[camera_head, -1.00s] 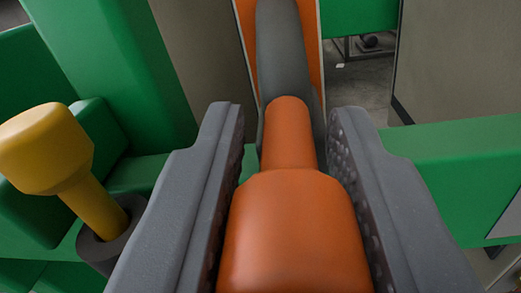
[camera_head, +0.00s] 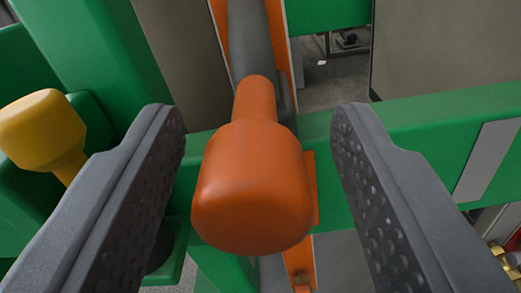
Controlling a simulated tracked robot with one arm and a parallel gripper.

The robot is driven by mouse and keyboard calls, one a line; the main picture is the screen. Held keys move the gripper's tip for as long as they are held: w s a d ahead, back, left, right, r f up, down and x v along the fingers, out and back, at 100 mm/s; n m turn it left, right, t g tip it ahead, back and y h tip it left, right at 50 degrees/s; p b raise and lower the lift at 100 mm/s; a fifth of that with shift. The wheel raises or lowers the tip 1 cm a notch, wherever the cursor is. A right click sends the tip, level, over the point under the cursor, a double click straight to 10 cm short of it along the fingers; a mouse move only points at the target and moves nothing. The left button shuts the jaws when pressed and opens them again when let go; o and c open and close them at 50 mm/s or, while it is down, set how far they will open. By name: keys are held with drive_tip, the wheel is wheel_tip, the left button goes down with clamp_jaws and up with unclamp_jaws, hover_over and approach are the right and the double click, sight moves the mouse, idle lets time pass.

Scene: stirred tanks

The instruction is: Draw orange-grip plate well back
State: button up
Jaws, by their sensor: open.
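The orange grip (camera_head: 252,190) is a thick rounded knob on a narrower orange neck, in the middle of the view. It joins a dark grey bar (camera_head: 247,38) that runs up in front of an orange plate (camera_head: 275,45). My gripper (camera_head: 257,120) is open. Its two grey studded fingers stand to the left and right of the orange grip, with a clear gap on each side. Nothing is held between them. The lower part of the orange plate shows below the grip, partly hidden by it.
A yellow knob (camera_head: 45,130) on a yellow stem stands at the left, close to my left finger. A green beam (camera_head: 430,150) crosses behind the grip. A green post (camera_head: 100,60) rises at the left. Brass-coloured fittings (camera_head: 507,258) show at the lower right edge.

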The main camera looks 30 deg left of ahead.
drive_tip(key=p+v, duration=0.2)
drive_tip(key=v, duration=1)
drive_tip(key=shift+s, duration=0.2)
drive_tip(key=shift+d, duration=0.1)
